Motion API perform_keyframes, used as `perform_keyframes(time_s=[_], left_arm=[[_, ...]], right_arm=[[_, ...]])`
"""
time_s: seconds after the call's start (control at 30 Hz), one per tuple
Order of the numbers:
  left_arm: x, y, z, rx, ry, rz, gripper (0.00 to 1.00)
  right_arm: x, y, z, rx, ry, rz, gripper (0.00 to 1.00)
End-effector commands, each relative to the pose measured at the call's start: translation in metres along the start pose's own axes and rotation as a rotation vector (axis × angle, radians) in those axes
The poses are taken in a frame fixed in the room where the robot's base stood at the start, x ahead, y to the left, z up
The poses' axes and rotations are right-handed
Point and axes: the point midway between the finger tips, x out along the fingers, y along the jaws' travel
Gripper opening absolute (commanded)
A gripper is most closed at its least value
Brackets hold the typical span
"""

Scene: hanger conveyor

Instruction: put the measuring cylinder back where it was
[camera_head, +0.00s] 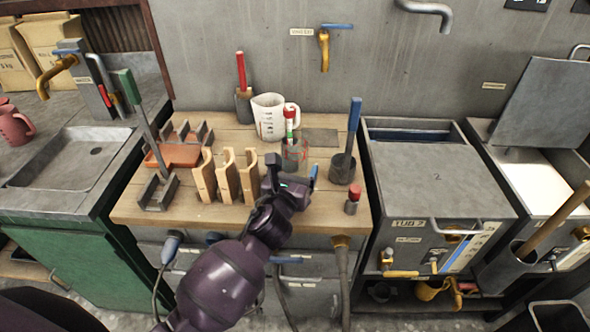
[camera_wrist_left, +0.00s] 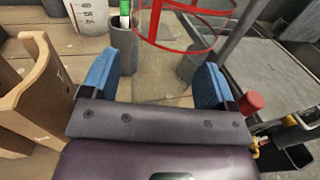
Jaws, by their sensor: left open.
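My left gripper (camera_head: 292,173) is open and empty, low over the front of the wooden bench; its two blue fingers also show in the left wrist view (camera_wrist_left: 155,76). A white jug with a printed scale (camera_head: 267,118) stands upright at the back of the bench, and its lower part shows in the wrist view (camera_wrist_left: 90,16). A slim red, white and green item (camera_head: 289,122) stands upright in a grey cup (camera_wrist_left: 125,48) beyond the fingers. A thin red wire-like cylinder outline (camera_wrist_left: 184,45) shows near that cup.
Wooden curved stands (camera_head: 227,176) are close left of my gripper. A grey cup with a blue-handled tool (camera_head: 343,170) and a red-topped item (camera_head: 351,205) are to its right. A dark flat plate (camera_head: 320,138) lies behind.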

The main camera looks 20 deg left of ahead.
Motion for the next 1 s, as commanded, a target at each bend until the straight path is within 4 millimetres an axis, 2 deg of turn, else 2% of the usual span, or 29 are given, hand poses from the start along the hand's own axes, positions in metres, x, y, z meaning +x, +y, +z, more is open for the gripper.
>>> perform_keyframes(time_s=[0.17, 0.7, 1.0], left_arm=[[-0.005, 0.0, 0.003, 0.002, 0.001, 0.0, 0.81], [-0.096, 0.0, 0.003, 0.0, 0.001, 0.0, 0.81], [-0.119, 0.0, 0.003, 0.001, 0.0, 0.0, 0.81]], right_arm=[[-0.002, 0.001, 0.0, 0.001, -0.002, 0.001, 0.37], [-0.007, 0.001, 0.005, 0.002, -0.015, 0.003, 0.37], [-0.003, 0.001, -0.001, 0.001, -0.004, 0.001, 0.37]])
